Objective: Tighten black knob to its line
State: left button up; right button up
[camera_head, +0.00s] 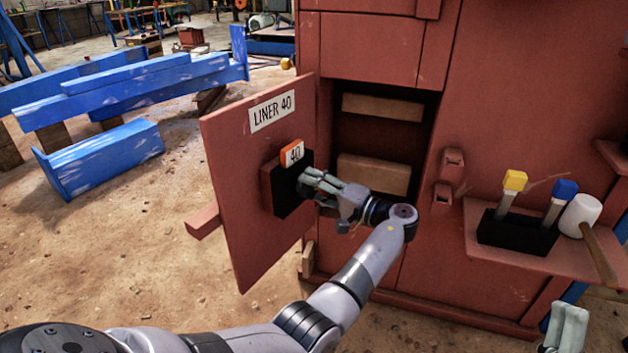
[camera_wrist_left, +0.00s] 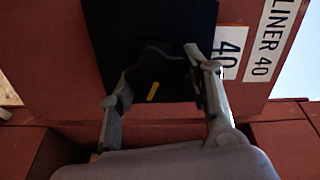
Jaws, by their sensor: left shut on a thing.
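The black knob (camera_wrist_left: 150,72) has a yellow mark on its face and sits on a black square block (camera_head: 290,190) on the red door (camera_head: 245,180). My left gripper (camera_head: 312,182) is at the block, its fingers on either side of the knob and shut on it. The fingers hide the knob in the head view. An orange-edged tag reading 40 (camera_head: 292,153) is at the block's top. I cannot make out the knob's line. My right gripper (camera_head: 567,328) shows only partly at the bottom right, and its opening is unclear.
The door stands open from the red machine (camera_head: 500,70), with a LINER 40 label (camera_head: 271,110). Wooden blocks (camera_head: 375,172) lie in the opening. On the right, a shelf (camera_head: 488,247) bears a black holder with yellow- and blue-topped tools and a white-headed mallet (camera_head: 580,216).

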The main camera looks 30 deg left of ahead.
pick_arm(q)
jog(key=shift+m+p, duration=0.4)
jog(key=shift+m, duration=0.2)
pick_arm(e)
jog(key=shift+w+a+f+g+h, duration=0.1)
jog(key=shift+w+f+g+h, duration=0.2)
jog(key=shift+w+f+g, duration=0.6)
jog(key=shift+w+a+f+g+h, duration=0.1)
jog(key=shift+w+f+g+h, duration=0.2)
jog(key=shift+w+f+g, duration=0.55)
jog(key=shift+s+f+t, duration=0.1)
jog(key=shift+s+t, duration=0.1)
jog(key=shift+t, duration=0.05)
pick_arm(q)
jog(key=o, duration=1.2)
jog(key=d, duration=1.2)
jog(key=shift+s, duration=0.1)
jog(key=shift+f, duration=0.1)
